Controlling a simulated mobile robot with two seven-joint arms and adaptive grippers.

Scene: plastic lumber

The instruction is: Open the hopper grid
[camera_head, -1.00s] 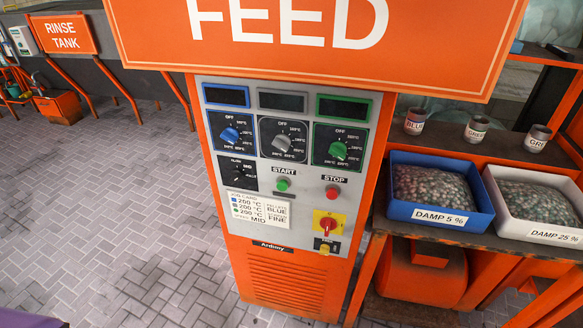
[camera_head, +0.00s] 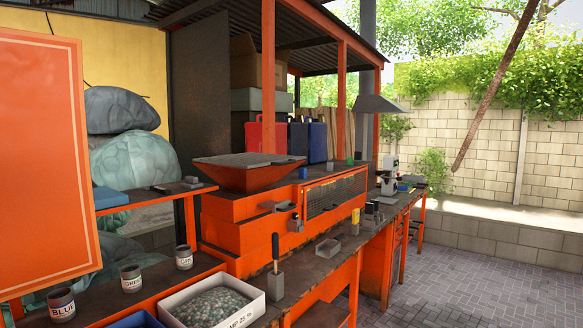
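The orange hopper (camera_head: 250,180) stands on top of the orange machine on the long bench, in the middle of the head view. A flat dark grey grid or cover (camera_head: 247,160) lies across its top and looks shut; its details are too small to tell. Neither of my grippers shows in the head view.
An orange sign panel (camera_head: 40,160) blocks the left. Paved floor (camera_head: 470,265) is free at right.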

